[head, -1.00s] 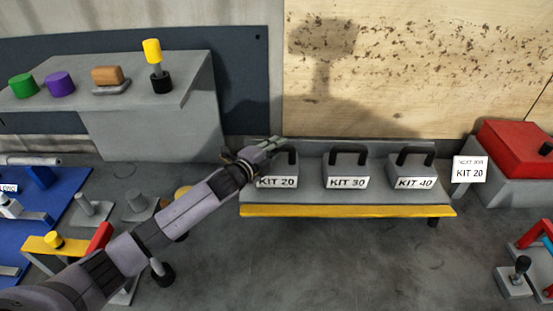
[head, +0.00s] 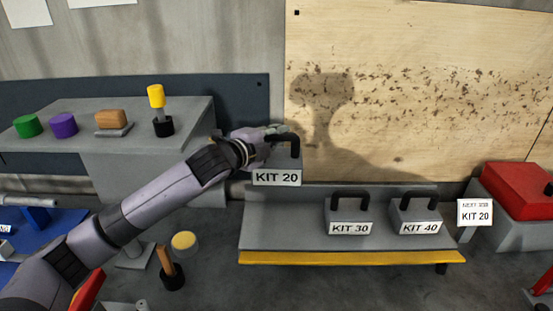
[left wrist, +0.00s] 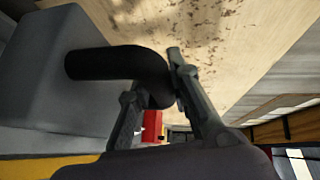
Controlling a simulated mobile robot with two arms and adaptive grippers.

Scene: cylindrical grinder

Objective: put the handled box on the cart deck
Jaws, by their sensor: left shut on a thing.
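The handled box labelled KIT 20 (head: 277,177) is grey with a black handle. It hangs from my left gripper (head: 277,133), raised above the grey shelf with the yellow front edge (head: 300,240). My left gripper is shut on the black handle. In the left wrist view the fingers (left wrist: 155,95) close around the bent black handle (left wrist: 120,65), with the grey box body (left wrist: 60,100) at left. My right gripper is in neither view. I cannot make out a cart deck for certain.
Boxes labelled KIT 30 (head: 349,214) and KIT 40 (head: 416,213) stand on the shelf. A sign (head: 475,213) reads KIT 20 beside a red-topped block (head: 515,190). A grey bench (head: 195,110) with several coloured pieces is at left. The shelf's left part is clear.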

